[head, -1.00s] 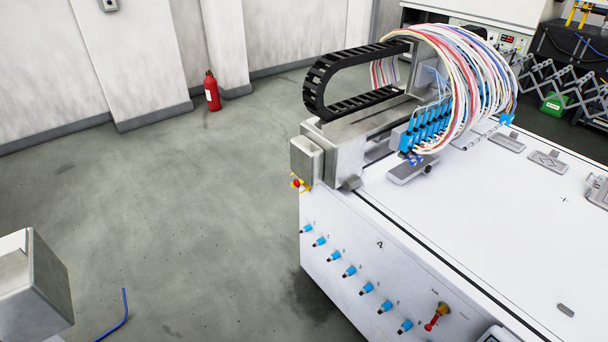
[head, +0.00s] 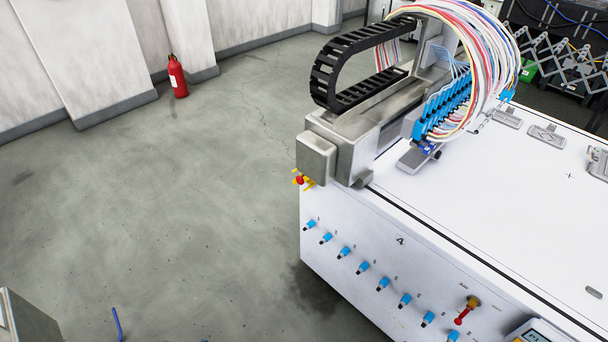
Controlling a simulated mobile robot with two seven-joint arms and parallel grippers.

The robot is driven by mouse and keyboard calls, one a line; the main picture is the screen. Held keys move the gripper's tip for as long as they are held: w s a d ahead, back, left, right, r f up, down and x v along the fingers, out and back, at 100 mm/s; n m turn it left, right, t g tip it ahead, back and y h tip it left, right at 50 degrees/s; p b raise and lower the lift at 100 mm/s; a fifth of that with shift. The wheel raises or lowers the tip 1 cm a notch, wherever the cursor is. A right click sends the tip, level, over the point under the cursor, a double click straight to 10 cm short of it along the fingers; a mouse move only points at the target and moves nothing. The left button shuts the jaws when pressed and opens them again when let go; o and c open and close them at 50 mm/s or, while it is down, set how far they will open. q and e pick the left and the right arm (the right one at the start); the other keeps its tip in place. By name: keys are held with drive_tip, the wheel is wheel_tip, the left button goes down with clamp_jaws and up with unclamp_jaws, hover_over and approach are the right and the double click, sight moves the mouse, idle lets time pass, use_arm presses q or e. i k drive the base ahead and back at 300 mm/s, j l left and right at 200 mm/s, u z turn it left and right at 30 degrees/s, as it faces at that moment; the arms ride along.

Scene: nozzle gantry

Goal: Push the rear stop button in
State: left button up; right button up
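A small red button (head: 300,180) on a yellow backing sits at the left corner of the white gantry table (head: 335,235), just below the grey end block of the gantry. It is small in the picture, and I cannot tell how far it stands out. A red lever-like part with a yellow-brown knob (head: 466,309) is on the table's front panel at the lower right. Neither of my grippers is in the head view.
Blue fittings (head: 363,268) line the front panel. The gantry carries a black cable chain (head: 330,75) and looping coloured hoses. A red fire extinguisher (head: 177,78) stands by the wall. A grey box-shaped thing (head: 25,320) is at lower left.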

sight(299, 180)
drive_tip(key=i+l+z, duration=0.1)
drive_tip(key=i+z, duration=0.25)
drive_tip(key=i+j+z, duration=0.1)
drive_tip(key=i+z, duration=0.3)
drive_tip(key=i, duration=0.15)
